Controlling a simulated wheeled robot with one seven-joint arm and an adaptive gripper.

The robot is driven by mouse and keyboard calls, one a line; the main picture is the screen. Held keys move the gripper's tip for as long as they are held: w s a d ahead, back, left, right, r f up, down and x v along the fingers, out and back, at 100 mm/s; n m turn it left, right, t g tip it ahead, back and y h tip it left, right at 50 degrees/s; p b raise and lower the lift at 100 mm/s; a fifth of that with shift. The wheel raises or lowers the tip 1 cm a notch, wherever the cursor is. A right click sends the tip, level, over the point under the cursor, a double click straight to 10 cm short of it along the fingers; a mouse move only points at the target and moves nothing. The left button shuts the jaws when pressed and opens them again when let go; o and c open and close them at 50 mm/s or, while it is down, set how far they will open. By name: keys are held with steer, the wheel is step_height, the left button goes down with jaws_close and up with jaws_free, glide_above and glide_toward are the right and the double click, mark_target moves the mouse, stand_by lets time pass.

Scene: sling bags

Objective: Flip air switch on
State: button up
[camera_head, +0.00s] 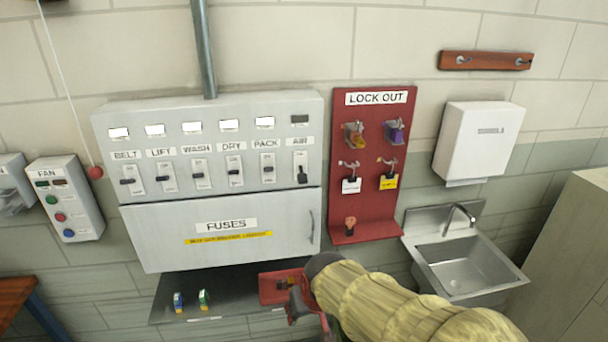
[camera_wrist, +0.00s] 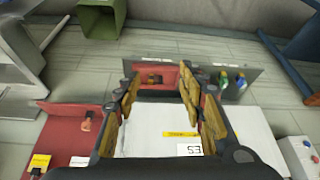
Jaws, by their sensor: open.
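The air switch (camera_head: 302,174) is at the right end of a row of switches on the grey control panel (camera_head: 108,135). Its dark lever sits low in its plate, and the lamp (camera_head: 299,119) above it is dark. The other lamps in the row are lit white. My gripper (camera_head: 308,303) is below and in front of the panel, near the shelf, well apart from the switch. In the wrist view my gripper (camera_wrist: 160,98) has its fingers spread with nothing held between them. That view shows the fuse door (camera_wrist: 150,130) upside down; the air switch is not visible there.
A red lock-out board (camera_head: 371,125) with hanging padlocks and tags is right of the panel. A dark shelf (camera_head: 235,305) below holds a red box (camera_head: 268,289) and small coloured items. A sink (camera_head: 465,265) stands right; a fan box (camera_head: 65,197) hangs left.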

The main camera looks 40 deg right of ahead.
steer(key=w+d+m+t+h+p, duration=0.1)
steer(key=w+d+t+h+p, duration=0.15)
steer(key=w+d, duration=0.55)
steer(key=t+h, duration=0.4)
steer(key=t, duration=0.5)
glide_toward(303, 179)
steer(key=shift+m, duration=0.3)
steer(key=shift+p+x, duration=0.3)
steer(key=shift+x, duration=3.85)
steer(key=shift+s, duration=0.1)
jaws_close()
